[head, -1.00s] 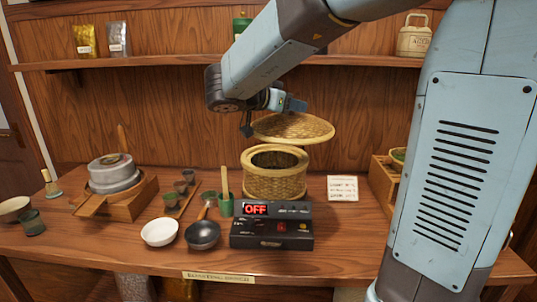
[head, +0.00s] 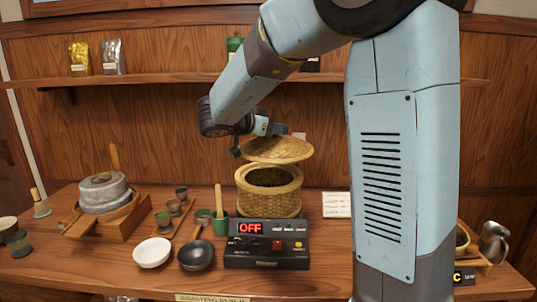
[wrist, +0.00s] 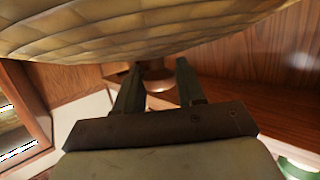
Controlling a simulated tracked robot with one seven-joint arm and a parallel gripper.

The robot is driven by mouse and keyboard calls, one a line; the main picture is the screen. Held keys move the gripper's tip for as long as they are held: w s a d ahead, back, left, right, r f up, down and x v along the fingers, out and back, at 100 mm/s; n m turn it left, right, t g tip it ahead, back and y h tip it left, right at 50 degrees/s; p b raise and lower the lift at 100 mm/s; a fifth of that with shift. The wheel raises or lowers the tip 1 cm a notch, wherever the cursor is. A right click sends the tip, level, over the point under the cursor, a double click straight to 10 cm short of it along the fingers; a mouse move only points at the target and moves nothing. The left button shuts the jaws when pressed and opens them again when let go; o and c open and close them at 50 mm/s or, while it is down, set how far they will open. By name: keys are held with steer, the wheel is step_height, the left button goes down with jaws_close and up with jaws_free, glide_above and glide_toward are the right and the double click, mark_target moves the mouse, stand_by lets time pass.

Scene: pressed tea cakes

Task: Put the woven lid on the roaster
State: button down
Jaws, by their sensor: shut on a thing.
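The woven lid (head: 277,150) is a shallow tan disc held in the air above the roaster. The roaster (head: 268,200) is a round woven basket with an open top and dark contents, standing behind a control box (head: 267,244) that reads OFF. A gap shows between lid and rim. My gripper (head: 272,131) is at the lid's upper side.
A white bowl (head: 153,252) and a dark pan (head: 196,255) lie in front left of the roaster. A green cup (head: 220,223) with a wooden tool stands at its left. A stone press (head: 103,192) is farther left. A white card (head: 337,204) lies right.

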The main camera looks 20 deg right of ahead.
steer(key=w+f, duration=0.6)
steer(key=shift+w+f, duration=0.1)
steer(key=shift+f, duration=1.65)
steer(key=shift+f, duration=0.6)
steer(key=c, duration=0.7)
jaws_free()
